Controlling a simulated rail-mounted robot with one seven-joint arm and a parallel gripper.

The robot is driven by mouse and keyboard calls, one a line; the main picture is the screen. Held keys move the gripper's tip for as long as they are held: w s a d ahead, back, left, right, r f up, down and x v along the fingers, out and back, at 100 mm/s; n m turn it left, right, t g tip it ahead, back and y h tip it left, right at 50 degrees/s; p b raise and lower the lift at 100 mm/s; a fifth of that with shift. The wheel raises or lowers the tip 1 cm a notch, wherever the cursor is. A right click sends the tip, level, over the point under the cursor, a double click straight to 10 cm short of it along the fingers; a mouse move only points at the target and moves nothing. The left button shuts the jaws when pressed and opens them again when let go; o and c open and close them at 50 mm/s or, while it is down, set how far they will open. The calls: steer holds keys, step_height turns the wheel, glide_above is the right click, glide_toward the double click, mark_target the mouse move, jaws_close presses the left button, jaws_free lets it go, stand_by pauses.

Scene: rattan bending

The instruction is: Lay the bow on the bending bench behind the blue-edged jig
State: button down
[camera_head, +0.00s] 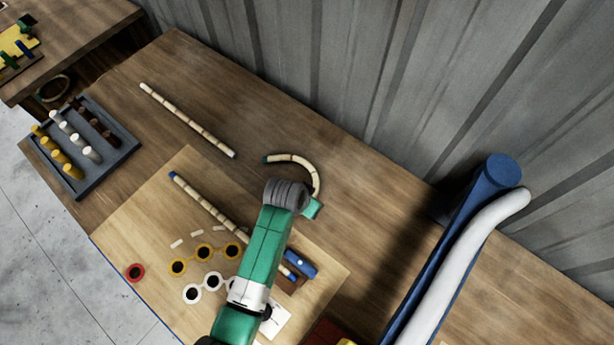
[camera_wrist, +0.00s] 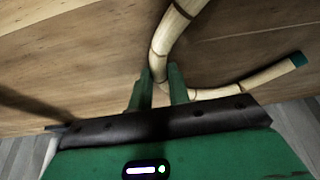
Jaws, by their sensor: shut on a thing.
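The bow is a curved pale rattan cane with dark bands and a teal end. In the head view the bow (camera_head: 297,160) arcs out beyond my wrist over the back of the brown bench (camera_head: 120,100). My gripper (camera_head: 313,208) is mostly hidden there by my arm. In the wrist view my gripper (camera_wrist: 159,80) is shut on the bow (camera_wrist: 240,90), which passes between the green fingers. I cannot tell whether the bow touches the bench. A pale board (camera_head: 130,215) with a blue front edge lies on the bench. I cannot tell whether it is the jig.
A straight cane (camera_head: 187,120) lies at the back left. A blue-tipped cane (camera_head: 205,203) lies on the pale board near yellow rings (camera_head: 204,252) and white rings (camera_head: 214,281). A peg tray (camera_head: 115,140) stands left. A blue trough (camera_head: 440,240) with a white tube (camera_head: 470,245) stands right.

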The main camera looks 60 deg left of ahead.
steer(key=shift+f, duration=0.1)
steer(key=c, duration=1.3)
jaws_free()
steer(key=p+v, duration=0.2)
steer(key=v, duration=1)
